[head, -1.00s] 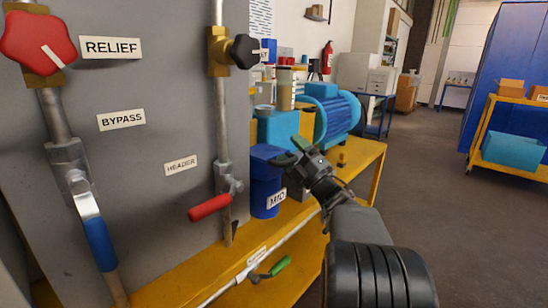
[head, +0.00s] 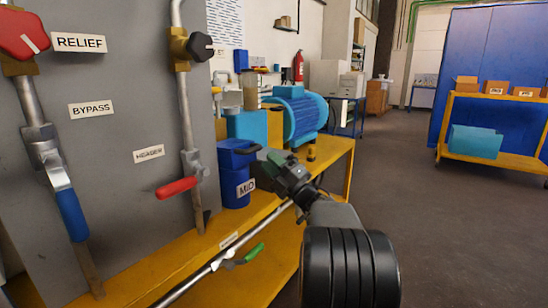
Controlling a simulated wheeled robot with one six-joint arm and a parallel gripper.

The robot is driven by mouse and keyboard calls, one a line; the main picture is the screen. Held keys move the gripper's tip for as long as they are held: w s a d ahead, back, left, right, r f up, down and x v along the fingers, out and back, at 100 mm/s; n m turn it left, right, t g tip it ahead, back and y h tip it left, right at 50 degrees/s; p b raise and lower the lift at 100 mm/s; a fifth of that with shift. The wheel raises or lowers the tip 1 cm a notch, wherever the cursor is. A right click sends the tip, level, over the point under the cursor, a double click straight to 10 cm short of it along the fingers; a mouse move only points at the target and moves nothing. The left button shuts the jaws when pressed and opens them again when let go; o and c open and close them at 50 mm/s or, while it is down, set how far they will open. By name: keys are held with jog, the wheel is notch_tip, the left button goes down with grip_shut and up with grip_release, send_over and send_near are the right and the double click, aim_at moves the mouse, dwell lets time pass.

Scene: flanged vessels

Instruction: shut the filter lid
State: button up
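A blue cylindrical vessel (head: 236,182) with a label reading MID stands on the yellow bench, right of the grey panel. Its blue lid (head: 234,147) is over the top of the body; whether it is fully seated or slightly raised I cannot tell. My gripper (head: 256,160) is at the right side of the vessel's top, its fingertips overlapping the lid's right edge in the picture. Whether they touch the lid is unclear. The fingers are dark and small, so their opening does not show.
A grey panel (head: 110,215) with red-handled (head: 176,188) and blue-handled (head: 71,215) valves stands at left. A blue motor (head: 298,118) sits behind my gripper on the yellow bench (head: 338,155). A green-handled valve (head: 254,254) lies low in front.

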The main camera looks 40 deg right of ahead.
jog(key=s+d+f, duration=0.1)
jog(key=s+f, duration=0.4)
jog(key=shift+d+f, duration=0.4)
dwell(0.3)
jog(key=shift+s, duration=0.1)
jog(key=p+v, duration=0.1)
jog(key=v, duration=1.3)
jog(key=shift+a, duration=0.1)
jog(key=shift+c, duration=0.3)
